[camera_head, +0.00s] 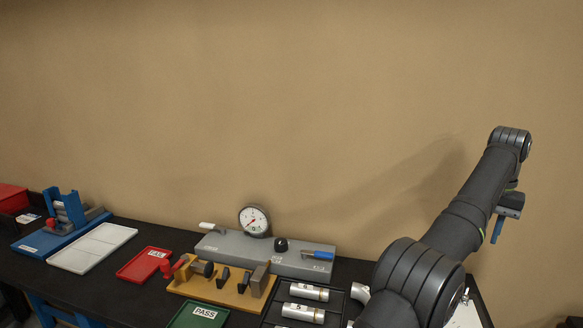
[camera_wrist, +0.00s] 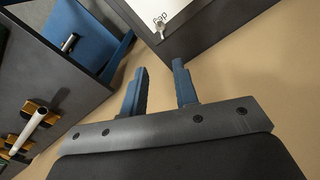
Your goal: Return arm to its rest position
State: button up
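My arm rises from the bottom right of the head view and bends at a high joint near the wall. My gripper (camera_head: 498,229) hangs beyond it on the right, partly hidden behind the arm, with a blue finger showing. In the wrist view my gripper (camera_wrist: 159,67) has its two blue fingers spread apart. Nothing is between them. The fingers are clear of the bench, with bare tan wall or floor behind them.
The dark bench holds a dial gauge (camera_head: 254,220) on a grey base, a yellow fixture (camera_head: 227,287), a red tray (camera_head: 145,265), a white tray (camera_head: 92,248), a green PASS tray (camera_head: 199,315) and labelled cylinders (camera_head: 303,312). Space above the bench is free.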

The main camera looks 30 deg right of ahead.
aim_at(468, 288)
notch_tip(468, 288, down, 18)
jog(key=shift+r+n, duration=0.25)
jog(key=shift+n, duration=0.55)
jog(key=n, duration=0.5)
jog(key=shift+s+n, duration=0.15)
jog(key=shift+n, duration=0.15)
jog(key=shift+r, duration=3.2)
jog(key=shift+o, duration=0.2)
